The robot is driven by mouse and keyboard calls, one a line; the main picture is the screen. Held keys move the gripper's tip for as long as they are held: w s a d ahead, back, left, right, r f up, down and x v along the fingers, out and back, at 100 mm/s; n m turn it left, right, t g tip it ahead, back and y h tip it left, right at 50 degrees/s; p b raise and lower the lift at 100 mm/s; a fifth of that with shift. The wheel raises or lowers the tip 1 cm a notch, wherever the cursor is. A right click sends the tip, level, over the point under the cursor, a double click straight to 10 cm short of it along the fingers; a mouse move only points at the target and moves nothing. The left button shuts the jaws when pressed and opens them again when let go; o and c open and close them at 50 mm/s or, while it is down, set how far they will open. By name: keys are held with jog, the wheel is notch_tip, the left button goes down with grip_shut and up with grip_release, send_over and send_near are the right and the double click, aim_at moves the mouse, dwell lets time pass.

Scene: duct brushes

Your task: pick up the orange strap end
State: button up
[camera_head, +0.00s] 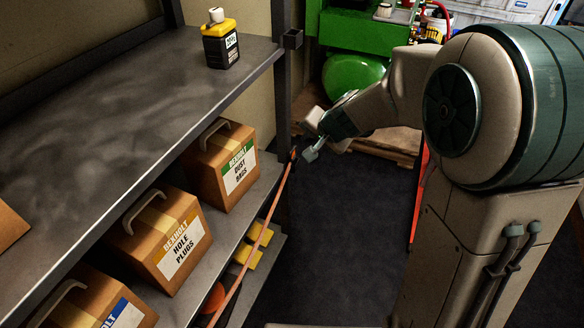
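A thin orange strap (262,232) runs from the bottom edge of the view up to the right, in front of the lower shelves. Its upper end (294,155), with a small dark and orange piece, is by the dark shelf post. My gripper (312,152) is just right of this upper end, with its pale teal fingertips pointing left and down toward it. The two look very close, but I cannot tell whether they touch. The fingers are small and seen at an angle, so their opening is unclear. The strap's lower end is out of view.
A grey shelf (120,125) holds a yellow and black bottle (221,45). Cardboard boxes marked Dust Bags (222,165) and Hole Plugs (160,240) stand below. Yellow blocks (247,256) lie lower. A green tank (352,75) stands behind. Dark floor (340,230) is clear.

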jog(key=b, duration=0.3)
send_near(294, 148)
notch_tip(294, 148, down, 2)
jog(key=shift+w+a+r+b+x, duration=0.1)
jog(key=shift+b+x, duration=0.1)
jog(key=shift+x, duration=0.9)
jog(key=shift+w+a+r+b+x, duration=0.1)
jog(key=shift+r+b+x, duration=0.1)
jog(key=shift+x, duration=0.9)
jog(key=shift+w+a+r+b+x, duration=0.1)
jog(key=shift+w+b+x, duration=0.1)
jog(key=shift+x, duration=0.9)
grip_shut()
